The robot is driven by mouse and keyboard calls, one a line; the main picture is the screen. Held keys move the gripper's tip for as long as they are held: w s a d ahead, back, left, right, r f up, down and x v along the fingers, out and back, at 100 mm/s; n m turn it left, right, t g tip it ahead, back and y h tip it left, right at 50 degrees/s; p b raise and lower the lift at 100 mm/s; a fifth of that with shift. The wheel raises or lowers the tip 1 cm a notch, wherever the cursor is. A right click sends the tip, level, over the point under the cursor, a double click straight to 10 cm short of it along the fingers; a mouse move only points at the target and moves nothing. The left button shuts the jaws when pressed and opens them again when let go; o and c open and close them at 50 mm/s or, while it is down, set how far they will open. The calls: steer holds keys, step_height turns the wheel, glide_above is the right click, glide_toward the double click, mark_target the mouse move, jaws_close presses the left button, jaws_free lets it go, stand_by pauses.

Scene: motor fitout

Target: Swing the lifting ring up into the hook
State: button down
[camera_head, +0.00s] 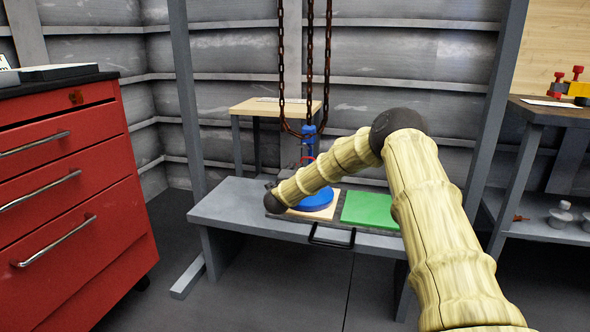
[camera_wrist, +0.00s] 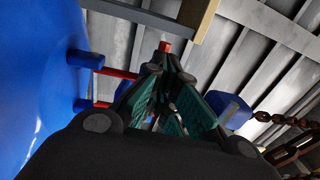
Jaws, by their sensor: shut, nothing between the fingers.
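In the wrist view my gripper (camera_wrist: 165,62) is shut and empty, its teal-padded fingers meeting at the tips. Red bar pieces (camera_wrist: 118,73), seemingly the lifting ring, show behind and beside the fingers; much of it is hidden, and I cannot tell whether the fingers touch it. They run from blue pegs on a large blue body (camera_wrist: 40,80) at left. A blue block (camera_wrist: 236,112), possibly part of the hook, shows right of the fingers. In the head view, a blue disc-like base (camera_head: 318,200) and a blue upright part (camera_head: 309,143) stand partly behind my arm.
Rusty chains (camera_head: 309,60) hang above the bench and also show in the wrist view (camera_wrist: 280,120). The low grey bench (camera_head: 232,205) carries a green pad (camera_head: 368,211). A red drawer cabinet (camera_head: 70,190) stands at left, a side table (camera_head: 545,110) at right. Grey posts flank the bench.

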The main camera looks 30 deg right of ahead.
steer(key=r+p+v, duration=0.1)
steer(key=p+v, duration=0.3)
steer(key=v, duration=1)
steer(key=shift+p, duration=0.4)
